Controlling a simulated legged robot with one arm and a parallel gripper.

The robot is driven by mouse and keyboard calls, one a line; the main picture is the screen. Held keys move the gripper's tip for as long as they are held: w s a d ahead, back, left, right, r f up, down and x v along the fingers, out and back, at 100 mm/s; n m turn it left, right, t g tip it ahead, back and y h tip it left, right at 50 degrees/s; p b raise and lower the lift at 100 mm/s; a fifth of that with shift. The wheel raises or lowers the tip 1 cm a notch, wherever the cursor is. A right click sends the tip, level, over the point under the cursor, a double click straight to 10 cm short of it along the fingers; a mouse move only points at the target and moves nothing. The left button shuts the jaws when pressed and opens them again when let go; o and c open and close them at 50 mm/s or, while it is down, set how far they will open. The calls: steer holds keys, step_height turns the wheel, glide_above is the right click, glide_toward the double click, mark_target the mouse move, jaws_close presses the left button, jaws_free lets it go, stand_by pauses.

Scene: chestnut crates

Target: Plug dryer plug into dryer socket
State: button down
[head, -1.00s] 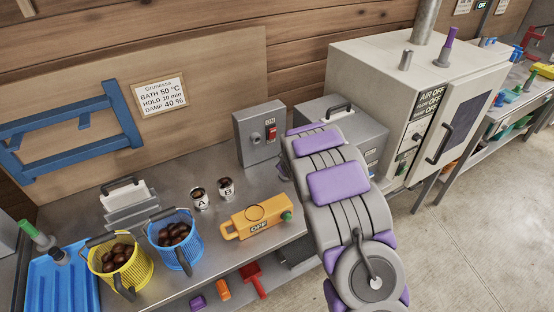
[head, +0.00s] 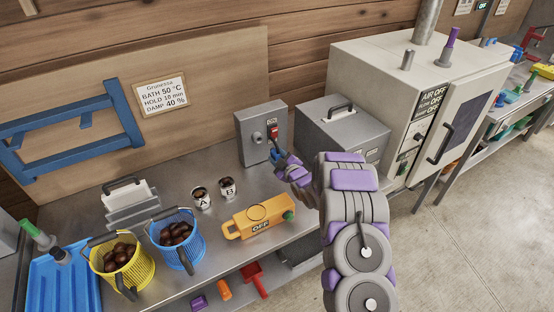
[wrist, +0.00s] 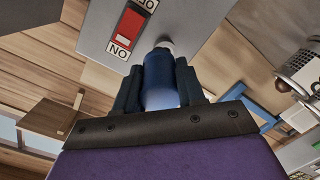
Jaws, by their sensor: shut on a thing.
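My gripper (head: 277,153) is in front of the right part of the grey switch box (head: 248,142). In the wrist view its dark blue fingers (wrist: 160,88) are shut on a blue cylindrical piece (wrist: 158,98), which looks like a plug. Its pale far end (wrist: 165,46) is close to the box face; I cannot tell whether it touches or is inserted. The box has a red switch (wrist: 131,27) marked ON, and a round grey fitting (head: 257,138). I cannot tell for sure which fitting is the dryer socket. The pale dryer cabinet (head: 380,75) stands at the right, its panel reading OFF.
A grey lidded box (head: 343,135) stands right of the switch box. Two cups (head: 201,200), a yellow-orange unit marked OFF (head: 262,217), and yellow (head: 148,270) and blue (head: 193,232) baskets of chestnuts stand on the metal bench. A blue frame (head: 70,145) hangs on the back board.

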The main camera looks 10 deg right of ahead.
steer(key=y, duration=0.1)
steer(key=s+n+t+y, duration=0.1)
steer(key=shift+s+a+r+t+y, duration=0.1)
steer(key=shift+s+a+t+y, duration=0.1)
steer(key=shift+t+y, duration=0.1)
steer(key=x, duration=0.3)
steer(key=shift+w+a+f, duration=0.15)
steer(key=shift+w+f, duration=0.15)
steer(key=shift+w, duration=0.1)
steer(key=shift+w+r, duration=0.1)
steer(key=shift+w, duration=0.25)
steer(key=shift+w+a+r+n, duration=0.1)
steer(key=shift+w+a, duration=0.1)
steer(key=shift+a, duration=0.2)
steer(key=shift+w+a+f+n, duration=0.1)
steer(key=shift+w+a, duration=0.1)
steer(key=shift+a, duration=0.15)
steer(key=shift+w+a+r+n, duration=0.1)
steer(key=shift+w+a, duration=0.1)
steer(key=shift+a, duration=0.2)
